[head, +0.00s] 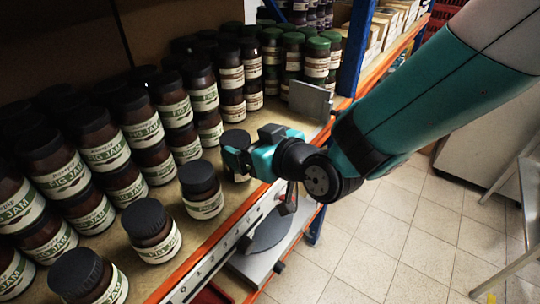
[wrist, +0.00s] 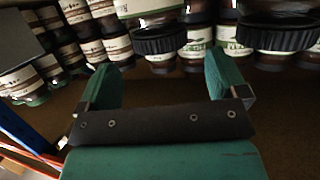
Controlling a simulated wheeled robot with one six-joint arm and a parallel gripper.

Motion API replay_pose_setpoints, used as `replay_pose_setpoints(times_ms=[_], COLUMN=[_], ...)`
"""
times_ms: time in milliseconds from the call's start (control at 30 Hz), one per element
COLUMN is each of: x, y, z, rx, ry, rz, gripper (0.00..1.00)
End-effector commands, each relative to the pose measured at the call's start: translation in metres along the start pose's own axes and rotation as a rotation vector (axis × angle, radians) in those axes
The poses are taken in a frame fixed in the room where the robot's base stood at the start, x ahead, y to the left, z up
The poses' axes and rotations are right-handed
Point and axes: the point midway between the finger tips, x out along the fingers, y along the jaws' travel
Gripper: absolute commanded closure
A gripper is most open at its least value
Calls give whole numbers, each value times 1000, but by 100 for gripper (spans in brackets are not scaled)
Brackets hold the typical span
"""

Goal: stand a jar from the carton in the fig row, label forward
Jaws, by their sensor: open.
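Fig jam jars (head: 102,150) with black lids and cream-and-green labels stand in stacked rows at the left of the head view. Separate jars stand nearer the shelf edge, among them one front jar (head: 202,205) with its label toward the aisle. My gripper (head: 238,160) is open beside another black-lidded jar (head: 236,139), partly hiding it. In the wrist view, my open fingers (wrist: 163,82) have an empty gap between them; a ribbed black lid (wrist: 160,40) lies just beyond the fingertips. I cannot make out the carton of the task.
A grey upright plate (head: 310,100) stands on the shelf beyond my gripper. Green-lidded jars (head: 317,62) stand behind it, near a blue post (head: 356,45). An orange shelf edge (head: 190,262) runs along the front. Tiled floor (head: 400,220) is open at right.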

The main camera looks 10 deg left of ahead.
Motion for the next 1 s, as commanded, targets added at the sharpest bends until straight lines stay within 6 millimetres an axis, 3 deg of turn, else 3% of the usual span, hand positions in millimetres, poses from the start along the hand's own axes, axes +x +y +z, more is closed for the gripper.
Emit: replay_pose_setpoints(times_ms=[100,300,767,867,1000], x=[-26,-55,-70,-88,-141], y=[1,1,4,14,29], z=[3,2,-1,-3,1], rx=[0,1,16,59,167], ry=[1,1,-30,-116,-332], rz=[2,1,-3,-11,-25], gripper=[9,9,9,9,9])
